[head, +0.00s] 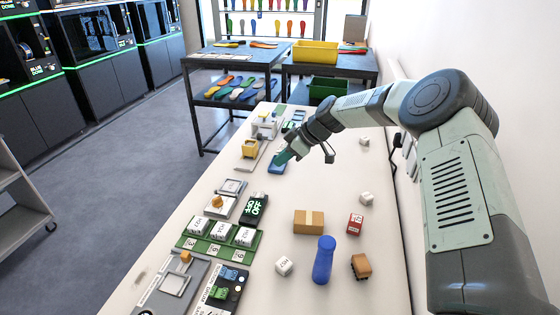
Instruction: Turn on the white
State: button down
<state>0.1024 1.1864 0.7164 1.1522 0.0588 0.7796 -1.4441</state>
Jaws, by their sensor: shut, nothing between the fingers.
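The task line does not name which white thing is meant. White items on the white table (190,225) include a light-grey plate with a white square (233,187) and a white base with an orange knob (220,204). Beside them is a black panel with bright green lettering that seems to read "OFF" (254,208). A white device (266,126) stands at the far end. My gripper (283,157) is shut and empty, near a flat blue item (277,167) at the far half of the table. I cannot tell whether it touches the item.
A green board (192,245) holds white cubes nearby. A grey panel (160,300) and dark panel lie in front. A cardboard box (309,221), blue bottle (323,262), red box (356,222), orange toy (361,265) and loose white cube (285,265) stand right. Between them is bare tabletop.

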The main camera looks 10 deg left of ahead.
jog(key=shift+a, duration=0.1)
jog(key=shift+a+f+h, duration=0.1)
jog(key=shift+f+h, duration=0.25)
jog(key=shift+h, duration=0.15)
send_over(260, 194)
jog(key=d, duration=0.2)
jog(key=f, duration=0.8)
jog(key=shift+a+f, duration=0.15)
jog(key=shift+a, duration=0.1)
jog(key=f, duration=0.3)
jog(key=shift+d+f, duration=0.1)
jog(key=shift+d, duration=0.2)
jog(key=shift+f, duration=0.3)
jog(key=shift+d, duration=0.1)
